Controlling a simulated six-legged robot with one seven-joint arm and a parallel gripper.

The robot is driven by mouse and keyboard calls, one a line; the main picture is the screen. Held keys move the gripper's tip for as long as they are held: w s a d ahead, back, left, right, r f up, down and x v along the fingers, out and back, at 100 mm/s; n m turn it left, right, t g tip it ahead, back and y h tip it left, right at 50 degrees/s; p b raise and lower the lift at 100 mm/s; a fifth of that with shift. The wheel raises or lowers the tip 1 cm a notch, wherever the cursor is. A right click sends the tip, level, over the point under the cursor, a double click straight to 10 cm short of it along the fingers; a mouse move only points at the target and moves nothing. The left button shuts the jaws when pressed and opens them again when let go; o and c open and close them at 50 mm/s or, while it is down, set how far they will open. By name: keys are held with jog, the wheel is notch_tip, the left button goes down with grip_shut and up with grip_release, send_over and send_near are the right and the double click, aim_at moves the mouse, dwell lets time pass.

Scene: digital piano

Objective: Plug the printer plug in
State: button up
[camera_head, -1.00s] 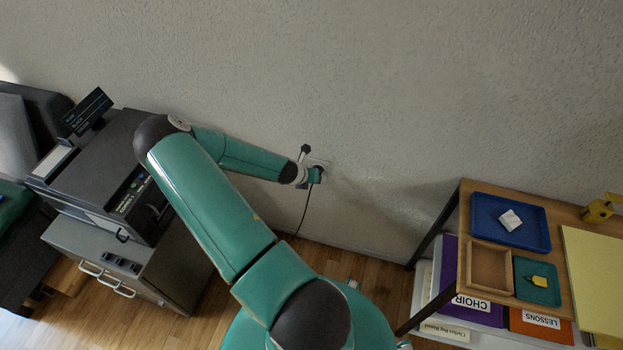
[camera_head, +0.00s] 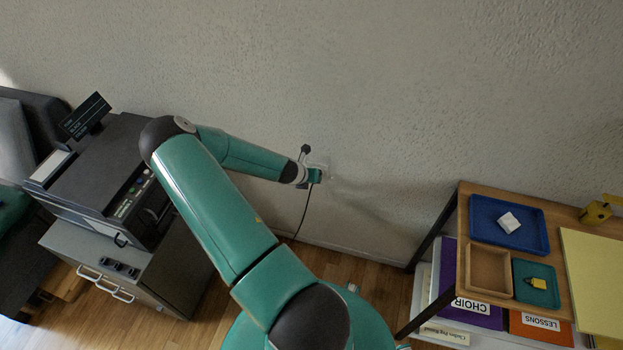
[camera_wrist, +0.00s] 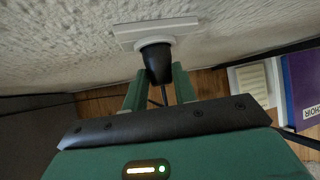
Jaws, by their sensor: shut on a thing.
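The printer plug (camera_wrist: 157,64) is black and shows in the wrist view between my two green fingers. Its front end meets the white wall socket (camera_wrist: 128,36), with no gap that I can see. My gripper (camera_wrist: 160,88) is shut on the plug. In the head view my gripper (camera_head: 314,175) is at the wall, partly covering the white socket plate (camera_head: 322,163). A dark cable (camera_head: 303,212) hangs down from the gripper. The black printer (camera_head: 110,165) stands on a grey cabinet at the left.
A wooden shelf unit (camera_head: 450,222) at the right holds a blue tray (camera_head: 480,230), a brown tray, a teal tray and binders. Bare floor (camera_head: 345,258) lies below the socket. The wall above is clear.

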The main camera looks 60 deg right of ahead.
jog(key=o, duration=1)
jog(key=shift+v, duration=2.5)
jog(key=v, duration=1.4)
jog(key=shift+s, duration=0.15)
